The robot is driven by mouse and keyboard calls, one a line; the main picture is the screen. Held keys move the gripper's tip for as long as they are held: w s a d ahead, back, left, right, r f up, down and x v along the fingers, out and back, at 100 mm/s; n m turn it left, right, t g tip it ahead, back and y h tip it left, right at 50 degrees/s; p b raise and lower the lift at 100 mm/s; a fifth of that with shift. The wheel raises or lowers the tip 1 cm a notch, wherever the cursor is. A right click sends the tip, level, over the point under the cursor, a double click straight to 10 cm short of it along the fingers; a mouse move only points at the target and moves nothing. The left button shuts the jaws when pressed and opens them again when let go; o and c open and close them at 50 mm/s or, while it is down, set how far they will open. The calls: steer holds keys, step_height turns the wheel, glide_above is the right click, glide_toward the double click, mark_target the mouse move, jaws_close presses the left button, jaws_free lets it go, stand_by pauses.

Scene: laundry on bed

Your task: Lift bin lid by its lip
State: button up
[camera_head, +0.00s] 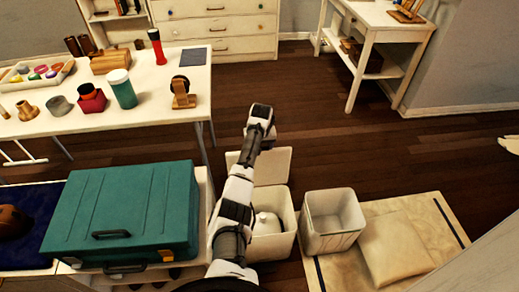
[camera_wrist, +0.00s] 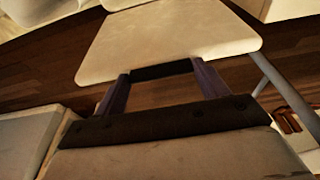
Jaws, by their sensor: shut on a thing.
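The left bin (camera_head: 285,245) is a cream box with its top open and a white rounded thing (camera_head: 267,222) inside. Its lid (camera_head: 274,167) is raised and tilted up at the bin's far side. In the wrist view the lid (camera_wrist: 170,40) is a pale flat panel in front of my gripper (camera_wrist: 160,70). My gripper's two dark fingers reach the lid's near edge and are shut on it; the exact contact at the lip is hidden.
A second open bin (camera_head: 332,220) stands just right, beside a mat (camera_head: 447,225) with a cushion (camera_head: 395,248). A teal case (camera_head: 125,210) is close on the left. A table (camera_head: 150,105) with many objects stands behind it. The wooden floor (camera_head: 330,130) beyond the bins is clear.

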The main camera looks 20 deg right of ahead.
steer(key=shift+w+r, duration=0.15)
steer(key=shift+w, duration=0.15)
steer(key=o, duration=1.4)
steer(key=b+v, duration=0.1)
steer(key=v, duration=1.2)
steer(key=shift+s+r, duration=0.2)
steer(key=shift+r, duration=0.15)
